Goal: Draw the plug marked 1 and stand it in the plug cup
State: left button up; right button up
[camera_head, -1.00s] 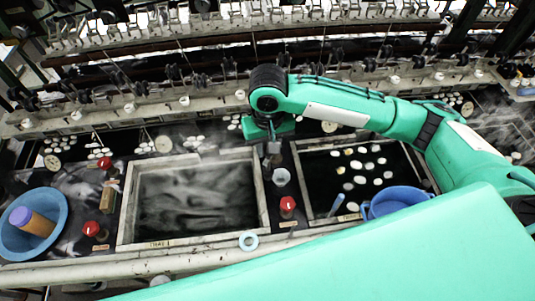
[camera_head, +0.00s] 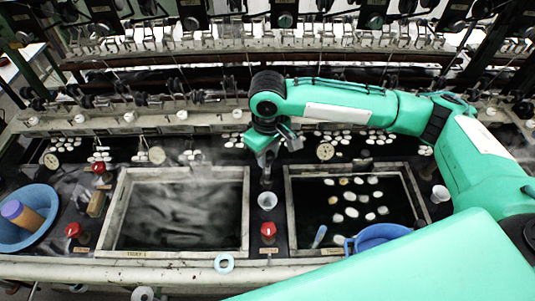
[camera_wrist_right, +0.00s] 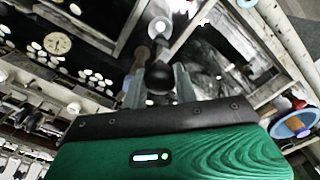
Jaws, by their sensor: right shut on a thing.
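My right gripper (camera_head: 266,182) points down between the two basins, its fingertips just behind and above a small pale cup (camera_head: 267,200). In the right wrist view it is shut on a dark round-topped piece, apparently the plug (camera_wrist_right: 159,77), between its fingers. No number can be read on it, and its lower part is hidden. The cup also shows in the wrist view (camera_wrist_right: 160,27), beyond the plug. I cannot tell whether the plug touches the cup. The left basin (camera_head: 247,215) carries a label reading tray 1 and holds dark, cloudy water. My left gripper is not in view.
Red knobs stand in front of the cup (camera_head: 268,232) and left of the left basin (camera_head: 73,230). A blue tub (camera_head: 45,238) stands far left.

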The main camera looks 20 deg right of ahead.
jog(key=b, duration=0.5)
send_over(268, 179)
jog(key=f, duration=0.4)
jog(key=shift+w+f, duration=0.2)
jog(key=shift+w, duration=0.1)
jog(key=shift+f+p, duration=0.25)
jog(key=shift+p, duration=0.15)
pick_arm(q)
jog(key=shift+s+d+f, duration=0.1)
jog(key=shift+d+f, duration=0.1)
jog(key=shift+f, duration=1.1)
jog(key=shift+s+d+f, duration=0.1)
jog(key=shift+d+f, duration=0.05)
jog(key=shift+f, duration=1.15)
pick_arm(e)
jog(key=shift+f, duration=1.5)
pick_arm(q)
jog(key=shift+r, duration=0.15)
pick_arm(e)
jog(key=shift+r, duration=0.1)
pick_arm(q)
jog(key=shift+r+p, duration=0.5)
jog(key=shift+p, duration=0.15)
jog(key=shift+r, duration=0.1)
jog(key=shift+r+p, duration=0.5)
jog(key=shift+p, duration=0.1)
